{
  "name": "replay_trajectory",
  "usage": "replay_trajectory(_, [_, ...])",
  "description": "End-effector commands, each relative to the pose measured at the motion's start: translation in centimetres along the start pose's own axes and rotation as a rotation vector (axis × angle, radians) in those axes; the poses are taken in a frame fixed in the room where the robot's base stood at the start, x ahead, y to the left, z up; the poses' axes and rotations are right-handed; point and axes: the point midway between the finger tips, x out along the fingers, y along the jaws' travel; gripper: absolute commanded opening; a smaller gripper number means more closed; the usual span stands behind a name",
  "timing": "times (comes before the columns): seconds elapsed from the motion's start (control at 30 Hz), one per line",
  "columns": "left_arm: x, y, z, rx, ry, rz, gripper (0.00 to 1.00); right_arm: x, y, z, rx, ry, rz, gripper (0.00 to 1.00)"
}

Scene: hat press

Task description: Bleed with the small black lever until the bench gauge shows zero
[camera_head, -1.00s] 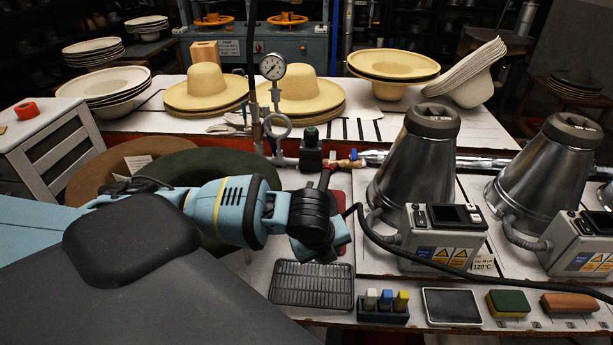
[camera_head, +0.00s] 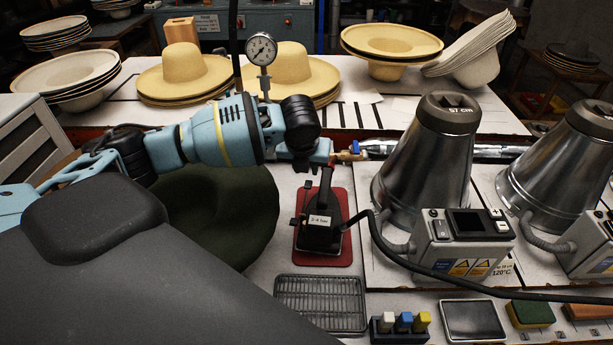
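The round white bench gauge (camera_head: 261,49) stands on its pipe at the back of the bench. Its dark needle is visible, but the reading is too small to tell. My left gripper (camera_head: 318,158) is in front of the pipework below and right of the gauge, and its own wrist hides much of it. I cannot tell whether its fingers are open or touch anything. A brass valve with a blue handle (camera_head: 355,148) shows just right of it. I cannot make out the small black lever. My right gripper is not in view.
A black iron (camera_head: 322,225) stands on a red mat (camera_head: 335,255) below my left gripper. Metal cones (camera_head: 425,165) with control boxes and a dark hose stand to the right. A wire rack (camera_head: 320,303) lies in front. Straw hats (camera_head: 190,75) line the back table.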

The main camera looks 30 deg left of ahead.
Motion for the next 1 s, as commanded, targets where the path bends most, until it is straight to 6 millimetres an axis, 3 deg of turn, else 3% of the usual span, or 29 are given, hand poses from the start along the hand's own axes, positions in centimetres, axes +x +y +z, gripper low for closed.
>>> replay_trajectory(0.17, [0.8,0.0,-0.1,-0.001,0.002,0.000,0.28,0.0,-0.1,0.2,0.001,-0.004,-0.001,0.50])
replay_trajectory(0.6, [6.8,0.0,-0.1,-0.001,0.002,0.001,0.28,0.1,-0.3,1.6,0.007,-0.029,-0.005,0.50])
replay_trajectory(1.0, [7.8,0.0,0.0,-0.002,-0.003,-0.001,0.28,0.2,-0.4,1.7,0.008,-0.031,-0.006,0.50])
